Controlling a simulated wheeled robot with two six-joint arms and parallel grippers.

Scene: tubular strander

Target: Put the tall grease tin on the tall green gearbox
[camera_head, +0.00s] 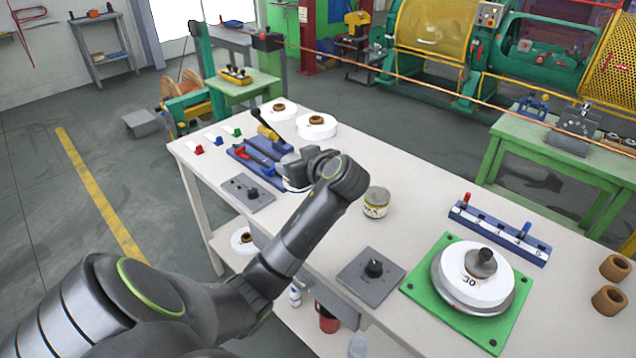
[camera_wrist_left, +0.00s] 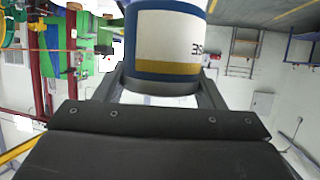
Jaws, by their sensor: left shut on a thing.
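My left gripper (camera_head: 298,168) is over the white table, near the blue fixture, and its fingers are mostly hidden behind my wrist in the head view. In the left wrist view the gripper (camera_wrist_left: 160,95) is shut on a tin with blue, white and mustard bands (camera_wrist_left: 165,42), which looks like the tall grease tin. Its far end is cut off by the frame. My right gripper is not in view.
A green bench (camera_head: 570,155) stands beyond.

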